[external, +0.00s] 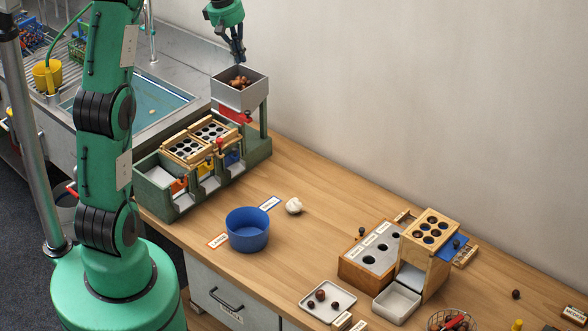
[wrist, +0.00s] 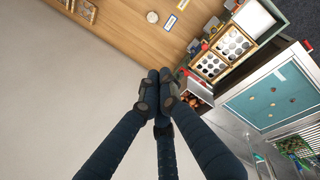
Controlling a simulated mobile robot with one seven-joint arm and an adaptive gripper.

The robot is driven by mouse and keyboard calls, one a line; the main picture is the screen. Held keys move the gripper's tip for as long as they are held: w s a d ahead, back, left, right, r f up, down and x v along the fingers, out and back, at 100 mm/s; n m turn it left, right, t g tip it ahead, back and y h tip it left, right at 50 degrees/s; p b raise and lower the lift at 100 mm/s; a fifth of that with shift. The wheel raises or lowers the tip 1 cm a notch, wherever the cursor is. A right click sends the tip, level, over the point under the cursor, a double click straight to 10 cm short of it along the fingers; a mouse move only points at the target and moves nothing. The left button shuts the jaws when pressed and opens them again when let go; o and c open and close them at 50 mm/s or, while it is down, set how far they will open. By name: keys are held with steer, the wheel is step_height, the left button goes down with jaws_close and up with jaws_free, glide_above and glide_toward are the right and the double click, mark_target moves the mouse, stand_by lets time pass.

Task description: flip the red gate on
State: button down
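The red gate (external: 235,115) is a flat red piece under the grey hopper (external: 240,90), which holds brown chestnuts. The hopper stands on the green sorting stand (external: 262,140). In the wrist view a bit of red (wrist: 186,72) shows beside the hopper (wrist: 196,90), partly hidden by it. My gripper (external: 239,58) hangs above the hopper, pointing down and apart from it. In the wrist view its dark fingertips (wrist: 159,80) meet, with nothing visible between them.
Below the hopper are wooden sieve trays (external: 198,139) and small coloured gates. A blue bowl (external: 247,230) and a garlic-like white bulb (external: 294,206) sit on the wooden counter. A wooden box (external: 372,255) stands further right. The sink (external: 150,100) is behind left. The wall is close behind the hopper.

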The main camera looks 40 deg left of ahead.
steer(key=w+a+f+n+p, duration=0.2)
steer(key=w+a+f+n, duration=0.2)
steer(key=a+f, duration=0.5)
steer(key=w+a+f+n+h+p, duration=0.1)
steer(key=w+a+f+n, duration=0.3)
steer(key=a+f, duration=0.6)
steer(key=shift+w+a+f+g+h+p, duration=0.2)
steer(key=shift+a+g+h+p, duration=0.1)
steer(key=shift+a+p, duration=0.5)
steer(key=shift+d+f, duration=0.1)
steer(key=p, duration=0.1)
glide_above(234, 113)
steer(key=s+d, duration=0.2)
steer(key=s, duration=0.1)
step_height(234, 113, down, 10)
steer(key=shift+w+d+f, duration=0.1)
steer(key=shift+w+d, duration=0.35)
steer(key=shift+d, duration=0.25)
steer(key=shift+d, duration=0.1)
